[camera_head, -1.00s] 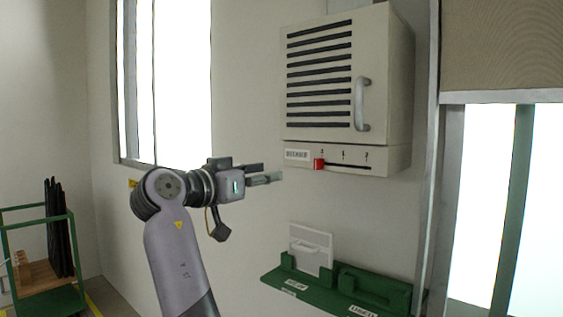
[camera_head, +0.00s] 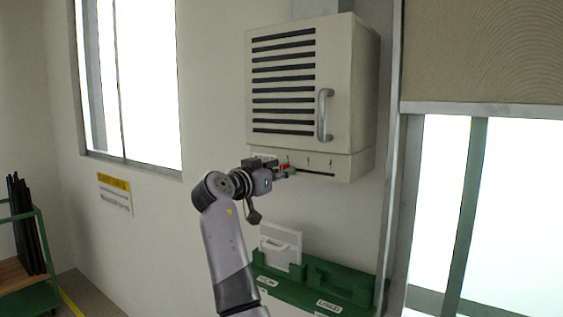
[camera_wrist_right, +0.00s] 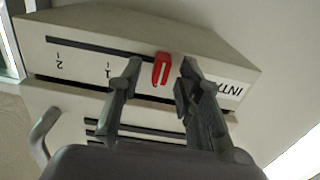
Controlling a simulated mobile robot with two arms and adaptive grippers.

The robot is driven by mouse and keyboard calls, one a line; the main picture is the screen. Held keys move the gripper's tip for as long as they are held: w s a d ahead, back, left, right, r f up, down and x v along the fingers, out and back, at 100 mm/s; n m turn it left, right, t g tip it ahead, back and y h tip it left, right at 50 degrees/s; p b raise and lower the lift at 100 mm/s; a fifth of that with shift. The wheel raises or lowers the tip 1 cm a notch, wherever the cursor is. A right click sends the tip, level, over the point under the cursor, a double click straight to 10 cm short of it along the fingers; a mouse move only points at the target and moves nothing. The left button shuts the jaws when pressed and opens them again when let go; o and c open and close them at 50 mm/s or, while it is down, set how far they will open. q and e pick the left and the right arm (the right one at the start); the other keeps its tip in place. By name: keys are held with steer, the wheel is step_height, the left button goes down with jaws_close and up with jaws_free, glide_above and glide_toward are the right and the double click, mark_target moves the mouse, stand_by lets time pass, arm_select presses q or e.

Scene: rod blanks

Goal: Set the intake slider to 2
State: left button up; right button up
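The intake slider's red knob (camera_head: 285,167) sits at the left end of its dark slot, on the lower panel of a cream wall cabinet (camera_head: 357,95). My right gripper (camera_head: 287,172) is at the knob and partly covers it. In the right wrist view the red knob (camera_wrist_right: 161,69) stands between the two fingertips of my right gripper (camera_wrist_right: 160,75), with a visible gap on each side. The fingers are open. The marks 1 and 2 (camera_wrist_right: 59,62) lie along the slot, and the knob is beyond the 1 on the side away from 2. My left gripper is not seen.
A silver cabinet handle (camera_head: 324,115) sticks out above the slot. A green wall shelf (camera_head: 338,283) with a white panel (camera_head: 281,246) is below. A metal window frame (camera_head: 394,190) stands to the right. The wall along the slot is clear.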

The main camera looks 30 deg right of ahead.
steer(key=shift+w+d, duration=0.25)
steer(key=shift+d, duration=0.1)
jaws_close()
stand_by(0.8)
